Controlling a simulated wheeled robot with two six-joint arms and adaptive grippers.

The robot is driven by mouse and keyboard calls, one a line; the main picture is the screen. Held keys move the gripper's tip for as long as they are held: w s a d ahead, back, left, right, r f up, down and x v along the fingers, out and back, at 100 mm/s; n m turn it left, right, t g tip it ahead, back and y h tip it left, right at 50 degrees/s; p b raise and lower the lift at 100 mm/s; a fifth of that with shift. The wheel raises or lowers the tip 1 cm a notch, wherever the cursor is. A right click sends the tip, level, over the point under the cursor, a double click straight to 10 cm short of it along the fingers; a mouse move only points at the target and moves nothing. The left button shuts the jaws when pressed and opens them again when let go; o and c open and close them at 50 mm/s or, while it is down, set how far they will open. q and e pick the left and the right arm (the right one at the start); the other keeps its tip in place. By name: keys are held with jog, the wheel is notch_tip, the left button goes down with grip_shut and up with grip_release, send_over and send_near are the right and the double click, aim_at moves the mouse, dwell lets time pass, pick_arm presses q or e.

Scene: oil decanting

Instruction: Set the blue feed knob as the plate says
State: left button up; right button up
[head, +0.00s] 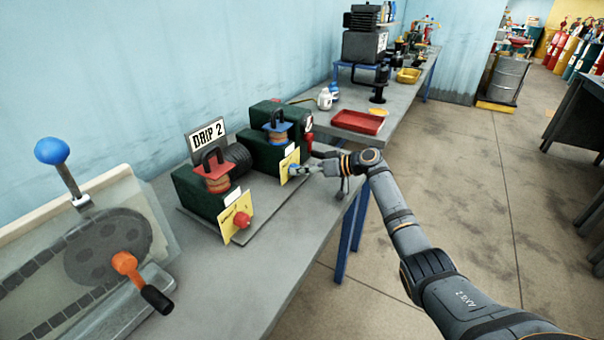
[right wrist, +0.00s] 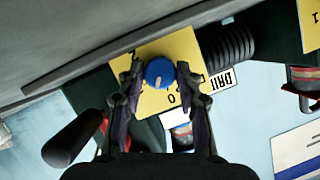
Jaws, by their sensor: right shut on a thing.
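The blue feed knob (head: 294,169) sits on a yellow dial card on the front of the far green oiler unit (head: 270,157). In the right wrist view the blue knob (right wrist: 159,70) lies between my right fingers, with a pale mark on its face. My right gripper (right wrist: 159,80) is shut on it. Black figures, including a 0, show on the yellow card (right wrist: 181,48) around the knob; the fingers hide some of it. The white plate (head: 207,140) behind the units reads "DRIP 2". My left gripper is not in view.
The near green unit (head: 195,193) has a red knob (head: 242,220) on its own yellow card. A machine with a blue ball lever (head: 52,151) and an orange crank (head: 124,262) stands at left. A red tray (head: 358,122) lies farther along the bench. The floor at right is clear.

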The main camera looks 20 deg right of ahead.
dwell(0.4)
jog(key=o, duration=1.2)
jog(key=shift+c, duration=0.2)
jog(key=shift+d, duration=0.1)
jog(key=v, duration=1.2)
